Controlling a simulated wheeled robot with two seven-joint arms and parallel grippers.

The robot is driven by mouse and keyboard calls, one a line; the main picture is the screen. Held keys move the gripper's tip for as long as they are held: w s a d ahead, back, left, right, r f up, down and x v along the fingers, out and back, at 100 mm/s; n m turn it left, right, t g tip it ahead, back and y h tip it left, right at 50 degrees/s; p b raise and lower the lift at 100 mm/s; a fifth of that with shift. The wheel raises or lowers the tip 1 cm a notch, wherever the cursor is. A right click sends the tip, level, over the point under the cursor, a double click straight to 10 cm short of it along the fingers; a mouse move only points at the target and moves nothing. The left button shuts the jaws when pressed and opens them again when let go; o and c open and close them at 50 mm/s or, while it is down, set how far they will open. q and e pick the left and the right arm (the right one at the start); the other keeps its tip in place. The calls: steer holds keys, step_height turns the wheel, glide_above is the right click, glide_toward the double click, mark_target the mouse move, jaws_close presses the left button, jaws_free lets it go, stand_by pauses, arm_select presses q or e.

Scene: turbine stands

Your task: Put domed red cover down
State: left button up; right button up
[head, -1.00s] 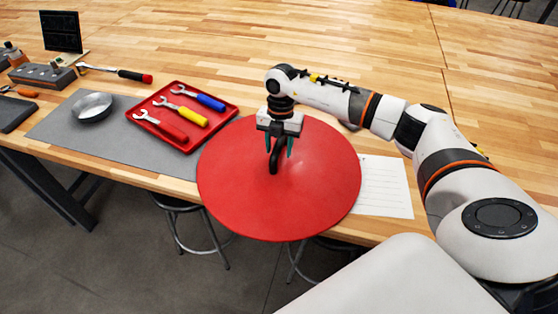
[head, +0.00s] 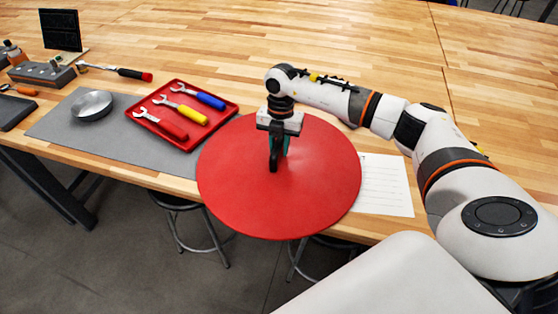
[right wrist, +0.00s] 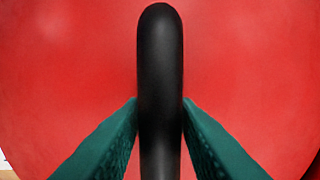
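The domed red cover (head: 320,185) is a wide round disc in the middle of the head view, with its near part overhanging the table's front edge. Its black handle (head: 273,163) stands at the centre. My right gripper (head: 279,152) is over the centre with its teal fingers on either side of the handle. In the right wrist view both fingers meet the sides of the handle (right wrist: 160,50), so the gripper is shut on it. I cannot tell whether the cover touches the table. My left gripper is not in view.
A red tray (head: 214,130) with several wrenches lies left of the cover on a grey mat (head: 75,130), near a metal bowl (head: 92,105). A paper sheet (head: 388,190) is partly under the cover's right side. Stools (head: 195,225) stand below. The table behind is clear.

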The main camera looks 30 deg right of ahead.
jaws_close()
steer(key=shift+r, duration=0.1)
stand_by(1.0)
